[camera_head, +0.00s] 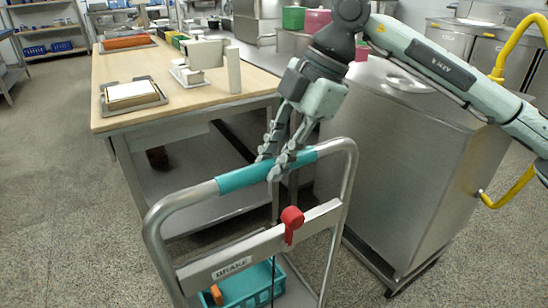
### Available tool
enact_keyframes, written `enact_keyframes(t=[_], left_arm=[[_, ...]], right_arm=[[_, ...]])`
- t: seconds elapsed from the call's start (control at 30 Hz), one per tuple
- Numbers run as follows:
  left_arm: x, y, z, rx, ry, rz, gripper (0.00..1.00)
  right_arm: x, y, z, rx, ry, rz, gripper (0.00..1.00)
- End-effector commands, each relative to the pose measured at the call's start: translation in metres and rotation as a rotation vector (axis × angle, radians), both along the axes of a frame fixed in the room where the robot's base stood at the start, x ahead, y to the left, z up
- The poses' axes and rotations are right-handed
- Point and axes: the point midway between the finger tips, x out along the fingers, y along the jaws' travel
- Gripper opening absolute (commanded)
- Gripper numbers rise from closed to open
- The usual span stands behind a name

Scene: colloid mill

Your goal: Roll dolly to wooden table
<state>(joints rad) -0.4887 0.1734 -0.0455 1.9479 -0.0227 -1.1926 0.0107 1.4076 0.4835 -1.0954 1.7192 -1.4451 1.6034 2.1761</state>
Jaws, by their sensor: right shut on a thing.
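The dolly (165,222) stands in the lower middle of the head view, with a grey tube handle and a teal grip sleeve. My right gripper (277,168) comes down from the upper right and is shut on the teal sleeve of the handle. A crossbar below it carries a BRAKE label and a red lever (291,221). A teal crate (245,288) with an orange item in it sits on the dolly. The wooden table (184,99) stands just beyond the dolly, its top pale wood. My left gripper is not in view.
A tray with a white block (133,92), a white device (205,58) and several containers stand on the table. A large steel cabinet (385,170) stands close to the dolly's right. The speckled floor (50,170) at left is clear.

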Motion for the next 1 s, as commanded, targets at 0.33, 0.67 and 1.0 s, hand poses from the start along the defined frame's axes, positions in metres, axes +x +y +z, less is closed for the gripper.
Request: enact_keyframes(t=[0.33,0.67,1.0], left_arm=[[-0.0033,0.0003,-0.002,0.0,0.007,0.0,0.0],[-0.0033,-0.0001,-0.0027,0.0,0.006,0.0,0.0],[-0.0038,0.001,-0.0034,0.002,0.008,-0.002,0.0]], right_arm=[[0.0035,0.001,0.0017,0.007,-0.01,-0.005,0.0],[0.0031,0.0008,0.0016,0.005,-0.008,-0.005,0.43],[0.0023,-0.0017,0.0052,0.003,-0.005,-0.002,0.43]])
